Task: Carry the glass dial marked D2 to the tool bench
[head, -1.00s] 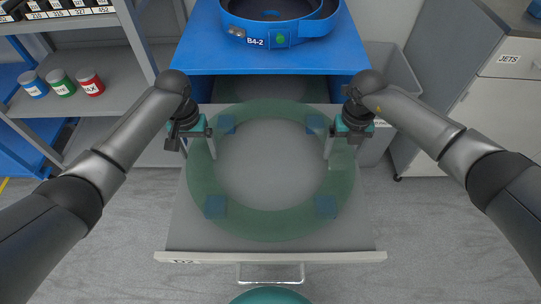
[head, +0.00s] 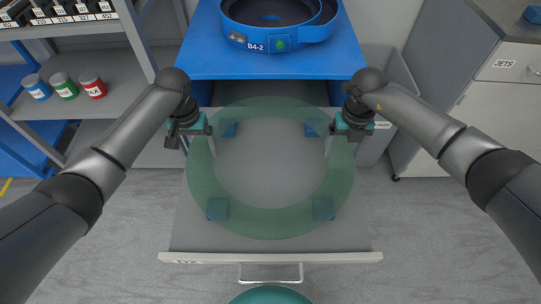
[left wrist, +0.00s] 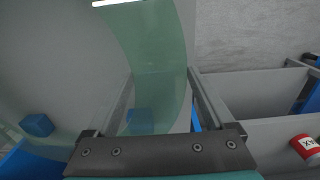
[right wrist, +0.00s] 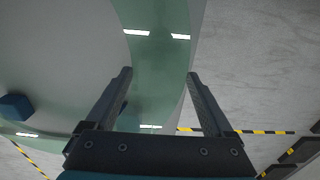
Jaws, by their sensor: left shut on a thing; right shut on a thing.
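The glass dial (head: 270,223) is a large, clear green ring, level over an open grey drawer (head: 270,180). A partly legible label on the drawer front looks like D2. My left gripper (head: 210,146) is shut on the ring's left side, and my right gripper (head: 328,146) on its right side. The ring's band runs between the fingers in the left wrist view (left wrist: 158,45) and the right wrist view (right wrist: 158,55). Several blue pads (head: 217,208) in the drawer show through or beside the glass. No label on the dial is readable.
A blue bench (head: 270,62) holding a round blue unit marked B4-2 (head: 279,43) stands behind the drawer. Grey shelves with several cans (head: 92,87) are at left. A cabinet labelled JETS (head: 505,75) is at right.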

